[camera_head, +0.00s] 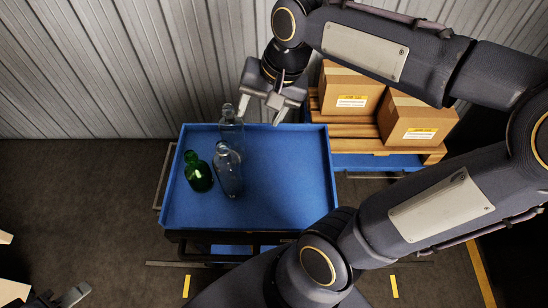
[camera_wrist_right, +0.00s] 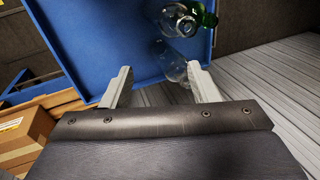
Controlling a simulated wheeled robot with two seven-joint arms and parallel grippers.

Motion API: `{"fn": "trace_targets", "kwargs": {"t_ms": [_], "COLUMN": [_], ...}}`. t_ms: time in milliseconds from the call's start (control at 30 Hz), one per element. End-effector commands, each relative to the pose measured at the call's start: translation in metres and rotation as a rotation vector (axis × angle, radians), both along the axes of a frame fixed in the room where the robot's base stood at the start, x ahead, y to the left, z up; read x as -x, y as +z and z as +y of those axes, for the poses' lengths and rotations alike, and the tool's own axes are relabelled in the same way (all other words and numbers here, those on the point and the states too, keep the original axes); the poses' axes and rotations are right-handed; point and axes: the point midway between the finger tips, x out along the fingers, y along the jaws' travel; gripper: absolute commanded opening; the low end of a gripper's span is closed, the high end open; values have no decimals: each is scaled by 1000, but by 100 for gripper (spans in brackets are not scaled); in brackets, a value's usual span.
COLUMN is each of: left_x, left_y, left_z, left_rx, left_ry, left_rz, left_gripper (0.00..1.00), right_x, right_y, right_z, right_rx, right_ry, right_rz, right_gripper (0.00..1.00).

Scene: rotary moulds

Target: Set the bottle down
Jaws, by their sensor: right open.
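A green bottle (camera_head: 197,173) and a clear bottle (camera_head: 228,172) stand on the left part of the blue tray table (camera_head: 290,185). A second clear bottle (camera_head: 231,131) is behind them, near the far edge. My right gripper (camera_head: 259,116) is open and empty over the far edge, just right of that rear bottle. In the right wrist view, the rear clear bottle (camera_wrist_right: 174,64) shows beside the right finger of my right gripper (camera_wrist_right: 159,70); contact cannot be told. My left gripper (camera_head: 72,296) shows only partly at the bottom left; its opening is unclear.
Cardboard boxes (camera_head: 350,92) stand on a wooden pallet (camera_head: 350,140) at the back right. A corrugated wall (camera_head: 110,60) runs behind the table. The middle and right of the tray are clear. My right arm spans the right side of the head view.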

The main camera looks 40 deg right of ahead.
Motion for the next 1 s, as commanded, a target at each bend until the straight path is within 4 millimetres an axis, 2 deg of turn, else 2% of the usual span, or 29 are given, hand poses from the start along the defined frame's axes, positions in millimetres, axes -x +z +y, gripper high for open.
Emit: {"fn": "trace_targets", "kwargs": {"t_ms": [33, 100, 200, 300, 467, 1000], "left_x": [0, 0, 0, 0, 0, 0], "left_y": [0, 0, 0, 0, 0, 0], "left_z": [0, 0, 0, 0, 0, 0], "left_rx": [0, 0, 0, 0, 0, 0], "left_ry": [0, 0, 0, 0, 0, 0], "left_rz": [0, 0, 0, 0, 0, 0], "left_gripper": [36, 36, 36, 36, 36, 36], "right_x": [26, 52, 80, 95, 104, 104], "right_y": [-6, -17, -34, -46, -55, -55], "right_z": [3, 11, 22, 30, 35, 35], "right_rx": [0, 11, 40, 68, 90, 90], "right_ry": [84, 209, 346, 433, 488, 491], "right_rz": [-69, -162, -272, -347, -390, -389], "right_gripper": [55, 55, 55, 55, 55, 55]}}
